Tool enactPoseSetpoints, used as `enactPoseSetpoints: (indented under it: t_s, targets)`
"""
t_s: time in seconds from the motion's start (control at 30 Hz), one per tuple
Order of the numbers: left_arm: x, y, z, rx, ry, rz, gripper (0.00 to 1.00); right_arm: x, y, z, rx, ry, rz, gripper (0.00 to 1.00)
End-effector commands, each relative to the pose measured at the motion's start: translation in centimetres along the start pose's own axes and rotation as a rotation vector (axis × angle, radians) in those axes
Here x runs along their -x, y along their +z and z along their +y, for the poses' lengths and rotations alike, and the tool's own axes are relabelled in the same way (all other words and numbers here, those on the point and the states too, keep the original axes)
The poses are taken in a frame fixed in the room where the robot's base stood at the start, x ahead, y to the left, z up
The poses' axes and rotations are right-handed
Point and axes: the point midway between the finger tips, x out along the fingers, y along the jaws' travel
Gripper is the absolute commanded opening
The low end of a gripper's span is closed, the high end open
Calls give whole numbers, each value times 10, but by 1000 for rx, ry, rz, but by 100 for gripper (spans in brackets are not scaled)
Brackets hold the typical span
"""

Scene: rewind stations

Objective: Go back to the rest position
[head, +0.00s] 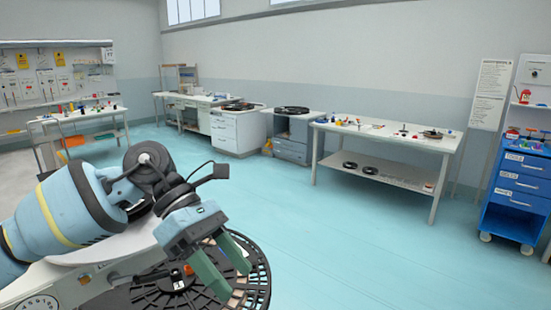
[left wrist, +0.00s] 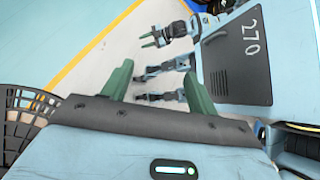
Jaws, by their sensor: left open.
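My left gripper (head: 222,264) is open in the head view, its two green fingers apart with nothing between them. It is over the near edge of a large black slotted reel (head: 262,280); the gap between them is hard to judge. The left wrist view also shows the empty open fingers (left wrist: 159,76). A small gripper-like end on a blue arm (left wrist: 160,36) shows there beside a panel marked 270; it may be my right gripper, too small to read. No right gripper shows in the head view.
A white table (head: 385,142) with small parts stands across the floor, a blue drawer cart (head: 520,185) to its right. Drawer units (head: 238,130) line the back wall, and a workbench (head: 80,118) stands at the left. The blue floor (head: 340,240) at the middle right is clear.

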Motion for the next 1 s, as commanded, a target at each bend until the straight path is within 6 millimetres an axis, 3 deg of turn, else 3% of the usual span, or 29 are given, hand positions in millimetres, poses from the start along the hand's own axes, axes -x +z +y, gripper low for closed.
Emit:
enactPoseSetpoints:
  t_s: [0.03, 0.2, 0.4, 0.57, 0.77, 0.87, 1.0]
  targets:
    - [-18, 4, 0, 31, -48, -90, 59, 0, 1, 0, 0, 0, -1, 36]
    - [-55, 26, 0, 163, -177, -392, 59, 0, 1, 0, 0, 0, -2, 36]
    - [-74, 40, 7, 385, -324, -747, 59, 0, 1, 0, 0, 0, -2, 36]
    - [-77, 37, 22, 606, -433, -1025, 59, 0, 1, 0, 1, 0, -3, 36]
    - [-78, 5, 52, 933, -556, -1358, 59, 0, 1, 0, 1, 0, -3, 36]
    - [-81, -24, 67, 1113, -609, -1518, 59, 0, 2, 0, 2, 0, -3, 36]
    - [-94, -78, 86, 1386, -670, -1734, 59, 0, 2, 0, 2, 0, -3, 36]
